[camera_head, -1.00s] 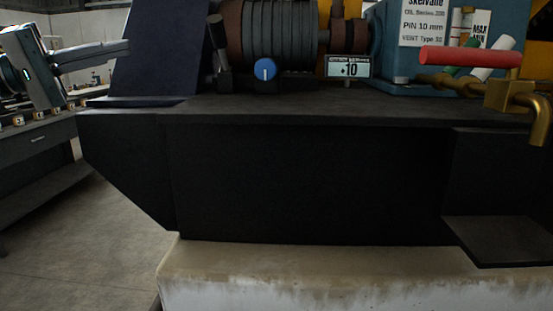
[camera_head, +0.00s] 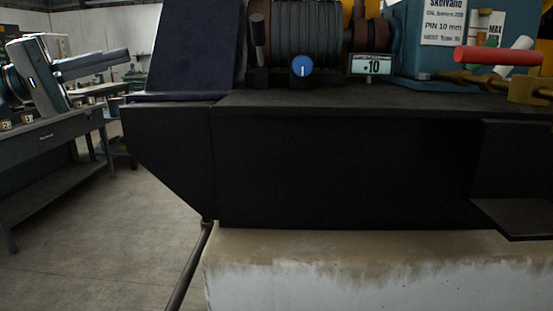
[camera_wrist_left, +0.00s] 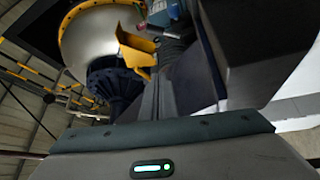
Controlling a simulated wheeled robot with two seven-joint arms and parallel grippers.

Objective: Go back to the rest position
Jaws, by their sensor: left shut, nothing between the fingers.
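My left gripper (camera_head: 124,57) comes in from the left edge in the head view, a grey wrist body with dark fingers pointing right. Its fingers are together with nothing between them. It appears in front of the dark workbench at the left and apart from the condenser stand. In the left wrist view my gripper's grey body with a green light fills the bottom; no held object shows there. My right gripper is not in view.
A black machine bench (camera_head: 330,170) on a pale plinth (camera_head: 380,275) fills the middle. It carries a blue knob (camera_head: 302,66), a small display (camera_head: 371,65), a blue unit (camera_head: 418,50) and a red-handled brass valve (camera_head: 525,88). A dark workbench (camera_head: 45,150) stands left; floor between is clear.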

